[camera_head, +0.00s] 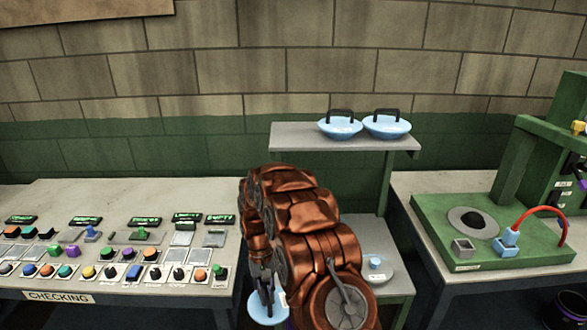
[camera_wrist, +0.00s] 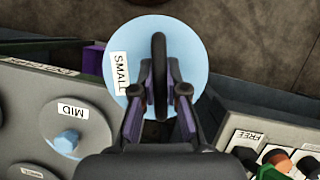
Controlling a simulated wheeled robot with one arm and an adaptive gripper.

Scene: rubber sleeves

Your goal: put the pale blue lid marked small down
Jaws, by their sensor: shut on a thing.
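The pale blue lid (camera_wrist: 195,48) is a round disc with a black arched handle and a white label reading SMALL. My gripper (camera_wrist: 160,75) is shut on its handle in the wrist view, one finger on each side. In the head view the lid (camera_head: 259,309) hangs low in front of the gap between the checking table and the grey stand, partly hidden by my arm. In the wrist view dark floor shows beyond the lid, and it appears clear of the surfaces on both sides.
Two pale blue lids with black handles (camera_head: 340,128) (camera_head: 387,124) sit on the upper shelf (camera_head: 290,137). The lower shelf (camera_head: 400,285) holds a grey disc with a blue knob, partly hidden. A checking table (camera_head: 100,195) with many buttons stands left. A green machine (camera_head: 435,215) stands right.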

